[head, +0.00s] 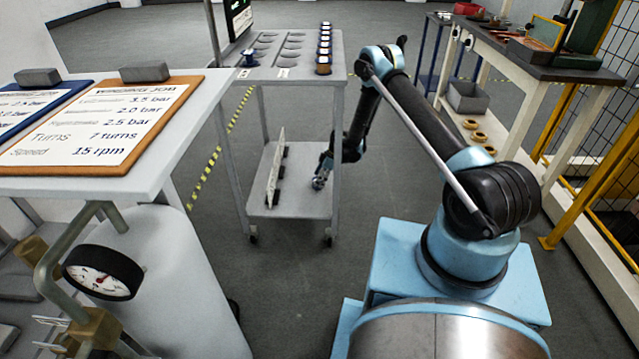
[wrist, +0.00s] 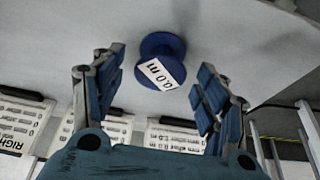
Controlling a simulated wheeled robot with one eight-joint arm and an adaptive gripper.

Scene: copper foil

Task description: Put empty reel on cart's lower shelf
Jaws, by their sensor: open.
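The empty reel (wrist: 162,46) is blue with a white tag reading "0.0 m". In the wrist view it lies against a pale grey surface, just beyond and between my fingertips. My gripper (wrist: 165,85) is open, with a blue-padded finger on each side and a visible gap to the reel. In the head view my gripper (head: 321,176) is low at the right part of the cart's lower shelf (head: 301,201). The reel is too small and covered to make out clearly there.
An upright divider (head: 276,170) stands on the lower shelf, left of my gripper. The cart's top (head: 262,72) holds a row of reels (head: 324,48), a single reel (head: 250,58) and empty round recesses. A table with clipboards (head: 115,115) stands left; a workbench (head: 530,65) stands right.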

